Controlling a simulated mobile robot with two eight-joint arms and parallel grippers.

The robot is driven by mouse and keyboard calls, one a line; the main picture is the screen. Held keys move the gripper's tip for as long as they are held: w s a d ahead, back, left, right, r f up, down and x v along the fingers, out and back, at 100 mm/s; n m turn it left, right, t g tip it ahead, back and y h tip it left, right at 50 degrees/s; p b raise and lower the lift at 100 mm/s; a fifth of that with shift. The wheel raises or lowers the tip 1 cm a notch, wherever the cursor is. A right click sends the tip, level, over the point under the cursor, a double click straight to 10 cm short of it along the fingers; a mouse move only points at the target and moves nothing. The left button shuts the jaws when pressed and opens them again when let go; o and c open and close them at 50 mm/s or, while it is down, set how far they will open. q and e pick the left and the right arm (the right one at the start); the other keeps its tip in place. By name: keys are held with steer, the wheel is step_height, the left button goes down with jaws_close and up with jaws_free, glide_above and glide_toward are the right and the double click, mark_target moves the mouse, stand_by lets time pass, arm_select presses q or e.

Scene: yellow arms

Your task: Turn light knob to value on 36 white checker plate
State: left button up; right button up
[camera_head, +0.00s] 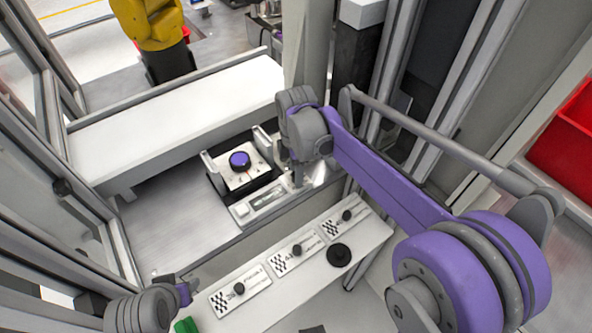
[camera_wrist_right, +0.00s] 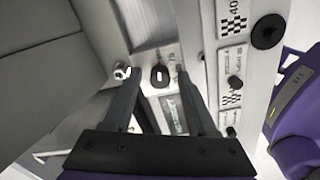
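A light panel (camera_head: 312,287) carries three white checker plates in a row: left (camera_head: 258,297), middle (camera_head: 282,268) and right (camera_head: 332,231). Each has a small black knob. Their numbers are too small to read in the head view; one plate (camera_wrist_right: 234,18) looks like 40 in the right wrist view. I cannot tell which is 36. My right gripper (camera_wrist_right: 162,92) is open and empty, pointing down beyond the panel. A dark oval knob (camera_wrist_right: 160,75) shows between its fingers, apparently untouched. My left gripper (camera_head: 184,291) is partly seen at lower left; its fingers are unclear.
A larger round black knob (camera_head: 339,255) sits on the panel's near side. A white ledge (camera_head: 180,120) lies behind, and a red bin (camera_head: 567,135) at far right.

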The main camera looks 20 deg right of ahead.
arm_select(q)
steer(key=shift+w+r+p, duration=0.1)
steer(key=shift+r+p, duration=0.3)
steer(key=shift+r, duration=0.1)
arm_select(e)
step_height(320, 180, up, 11)
steer(key=shift+f, duration=0.1)
stand_by(0.5)
